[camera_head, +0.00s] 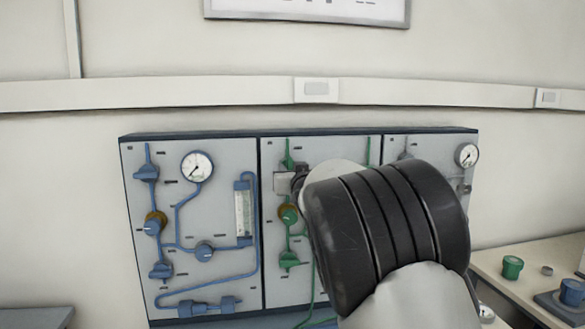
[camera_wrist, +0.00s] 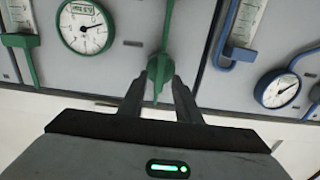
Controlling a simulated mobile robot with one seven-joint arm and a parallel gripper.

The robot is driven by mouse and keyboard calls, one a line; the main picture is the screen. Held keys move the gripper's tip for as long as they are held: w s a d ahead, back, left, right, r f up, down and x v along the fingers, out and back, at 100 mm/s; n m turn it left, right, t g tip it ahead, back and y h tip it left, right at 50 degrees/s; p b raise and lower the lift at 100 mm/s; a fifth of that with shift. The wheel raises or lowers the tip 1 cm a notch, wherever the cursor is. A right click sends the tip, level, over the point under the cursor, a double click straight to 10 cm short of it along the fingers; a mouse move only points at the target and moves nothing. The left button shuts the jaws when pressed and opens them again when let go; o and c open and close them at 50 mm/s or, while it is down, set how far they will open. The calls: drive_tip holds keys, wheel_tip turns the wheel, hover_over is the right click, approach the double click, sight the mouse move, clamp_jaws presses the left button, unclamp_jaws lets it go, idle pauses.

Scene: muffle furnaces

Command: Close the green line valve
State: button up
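The green line valve (camera_wrist: 160,68) is a green handle on a vertical green pipe, in the upper middle of the wrist view. My gripper (camera_wrist: 160,84) has its two dark fingers apart, one on each side of the handle. I cannot tell whether they touch it. In the head view, my gripper (camera_head: 291,184) is at the upper left of the middle panel, just below the upper green valve (camera_head: 288,160). My dark wrist hides much of that panel. A lower green valve (camera_head: 289,260) and a round green knob (camera_head: 288,215) show on the same line.
The left panel (camera_head: 175,280) carries blue valves, a gauge (camera_head: 197,167) and a flow tube (camera_head: 243,212). A right panel with a gauge (camera_head: 466,155) is partly hidden. A bench (camera_head: 500,262) at right holds a green container (camera_head: 512,267) and a blue one (camera_head: 572,292).

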drive_tip(key=shift+w+a, duration=0.1)
drive_tip(key=shift+w, duration=0.35)
drive_tip(key=shift+c, duration=0.3)
clamp_jaws()
drive_tip(key=shift+f+n+b, duration=0.1)
drive_tip(key=shift+n+b, duration=0.2)
drive_tip(key=shift+b, duration=0.2)
drive_tip(key=n+b, duration=0.4)
drive_tip(key=n, duration=0.1)
drive_tip(key=n+b, duration=0.3)
drive_tip(key=n, duration=0.3)
drive_tip(key=n+b, duration=0.4)
drive_tip(key=n, duration=0.2)
drive_tip(key=shift+s+a+f+b, duration=0.15)
drive_tip(key=shift+a+f+b, duration=0.1)
drive_tip(key=shift+a+b, duration=0.05)
drive_tip(key=shift+n, duration=0.3)
